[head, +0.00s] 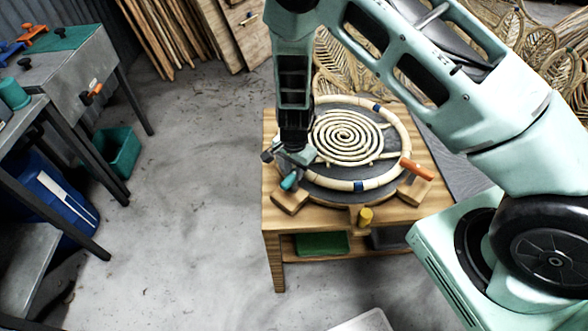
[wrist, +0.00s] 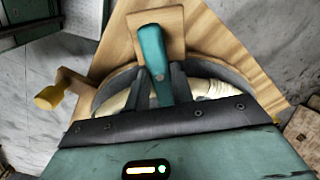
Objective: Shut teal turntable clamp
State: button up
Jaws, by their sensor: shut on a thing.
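The teal turntable clamp (head: 289,181) sits on a wooden block at the front left of the round turntable (head: 330,176). In the wrist view its teal lever (wrist: 152,52) points down the picture from the wooden block, into my gripper (wrist: 162,92). My gripper is shut on the lever, with a dark finger on each side of it. In the head view my gripper (head: 292,158) reaches down to the clamp and partly hides it. A pale rattan ring with blue bands (head: 361,185) lies around a rattan spiral (head: 347,137) on the turntable.
An orange clamp (head: 416,170) sits at the turntable's right. A yellow knob (head: 365,216) sticks out at the wooden table's (head: 283,222) front edge.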

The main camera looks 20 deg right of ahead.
jog(key=shift+m, duration=0.5)
jog(key=o, duration=1)
jog(key=shift+r, duration=0.1)
notch_tip(320, 180, up, 17)
jog(key=shift+r+b, duration=0.15)
jog(key=shift+b, duration=1.05)
jog(key=shift+s, duration=0.1)
